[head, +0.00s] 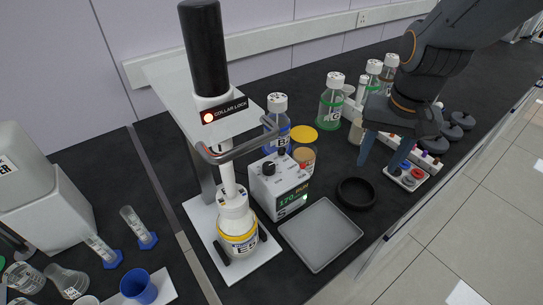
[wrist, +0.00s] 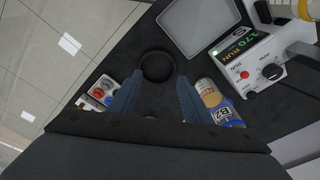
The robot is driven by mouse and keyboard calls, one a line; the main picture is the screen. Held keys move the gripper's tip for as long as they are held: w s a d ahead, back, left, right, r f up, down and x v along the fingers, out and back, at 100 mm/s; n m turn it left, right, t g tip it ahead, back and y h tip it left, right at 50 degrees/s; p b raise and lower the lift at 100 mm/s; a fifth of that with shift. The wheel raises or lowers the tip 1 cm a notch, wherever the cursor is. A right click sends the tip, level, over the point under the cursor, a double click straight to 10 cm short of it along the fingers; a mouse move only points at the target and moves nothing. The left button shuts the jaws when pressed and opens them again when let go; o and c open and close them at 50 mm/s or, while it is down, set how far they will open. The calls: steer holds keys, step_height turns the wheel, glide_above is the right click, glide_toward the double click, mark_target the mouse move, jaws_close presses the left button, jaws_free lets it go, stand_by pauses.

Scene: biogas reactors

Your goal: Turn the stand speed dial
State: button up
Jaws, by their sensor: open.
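The stand controller is a white box (head: 282,188) with a black dial (head: 268,167) on top and a green readout of 170. It stands at the base of the stirrer stand, right of the bottle clamped there. In the wrist view the box (wrist: 250,62) is at the upper right, with its dial (wrist: 271,72) and a RUN label. My gripper (head: 382,166) is open and empty, right of the controller and apart from it, above the bench. In the wrist view its two blue fingers (wrist: 155,97) point up the picture, with the dial to their right.
Bottles with green, blue and amber contents (head: 331,104) stand behind. The stand's metal clamp arm (head: 240,149) reaches near the dial.

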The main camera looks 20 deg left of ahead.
steer(key=a+r+b, duration=0.1)
steer(key=a+b, duration=0.1)
steer(key=a, duration=1.3)
steer(key=r+g, duration=0.1)
steer(key=r, duration=0.1)
glide_above(269, 166)
steer(key=shift+w+d+f+b, duration=0.1)
steer(key=shift+w+d+b, duration=0.05)
steer(key=shift+b, duration=0.2)
steer(key=shift+a+f, duration=0.1)
steer(key=shift+a, duration=0.1)
steer(key=shift+f, duration=0.4)
step_height(269, 166, down, 7)
steer(key=shift+r+p, duration=0.15)
steer(key=shift+p, duration=0.75)
steer(key=c, duration=1.1)
